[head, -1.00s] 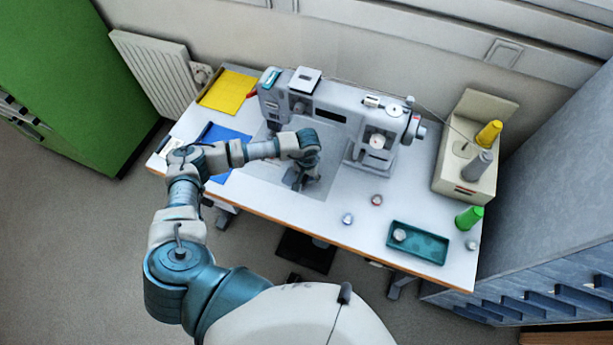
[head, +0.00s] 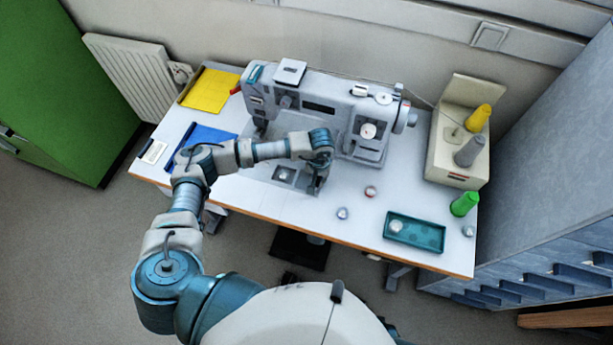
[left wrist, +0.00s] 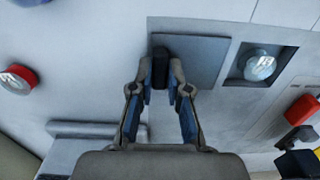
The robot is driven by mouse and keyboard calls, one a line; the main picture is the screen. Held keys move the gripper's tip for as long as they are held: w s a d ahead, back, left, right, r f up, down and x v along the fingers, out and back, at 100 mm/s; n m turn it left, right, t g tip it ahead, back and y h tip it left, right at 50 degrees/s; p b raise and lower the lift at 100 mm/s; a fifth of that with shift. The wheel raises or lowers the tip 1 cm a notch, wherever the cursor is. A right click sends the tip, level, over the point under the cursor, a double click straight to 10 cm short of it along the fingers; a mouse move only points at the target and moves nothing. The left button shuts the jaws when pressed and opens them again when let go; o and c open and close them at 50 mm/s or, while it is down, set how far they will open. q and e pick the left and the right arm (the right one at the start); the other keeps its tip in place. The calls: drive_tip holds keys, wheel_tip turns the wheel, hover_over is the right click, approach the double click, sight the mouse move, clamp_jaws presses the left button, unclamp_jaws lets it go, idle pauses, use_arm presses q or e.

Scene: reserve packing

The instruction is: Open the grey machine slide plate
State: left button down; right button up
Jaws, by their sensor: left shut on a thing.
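The grey sewing machine (head: 330,103) stands at the back of the table. Its grey slide plate (left wrist: 205,58) lies flat in the bed, with a dark knob (left wrist: 160,58) at one end. Beside the plate is a square opening (left wrist: 236,78) with a pale, shiny round part (left wrist: 260,67) inside. The opening also shows in the head view (head: 284,175), left of the gripper. My left gripper (head: 314,187) is at the plate, its fingers (left wrist: 160,80) shut on the knob. In the head view the gripper mostly hides the plate. My right gripper is not seen.
A teal tray (head: 428,248), small bobbins and a green spool (head: 464,203) are at the right. A cream thread stand (head: 448,170) is behind them. Yellow (head: 210,90) and blue (head: 205,135) sheets lie at the left.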

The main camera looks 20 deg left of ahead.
use_arm(q)
drive_tip(key=shift+s+f, duration=0.1)
drive_tip(key=shift+f, duration=0.2)
drive_tip(key=shift+a, duration=0.25)
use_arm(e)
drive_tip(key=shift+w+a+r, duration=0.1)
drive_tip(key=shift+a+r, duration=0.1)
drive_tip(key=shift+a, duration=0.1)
use_arm(q)
drive_tip(key=c, duration=1.3)
unclamp_jaws()
drive_tip(key=shift+o, duration=0.9)
drive_tip(key=shift+d, duration=0.15)
drive_tip(key=shift+d+r, duration=0.1)
drive_tip(key=shift+d, duration=0.1)
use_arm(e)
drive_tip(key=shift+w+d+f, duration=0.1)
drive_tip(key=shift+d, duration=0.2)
use_arm(q)
drive_tip(key=shift+w, duration=0.2)
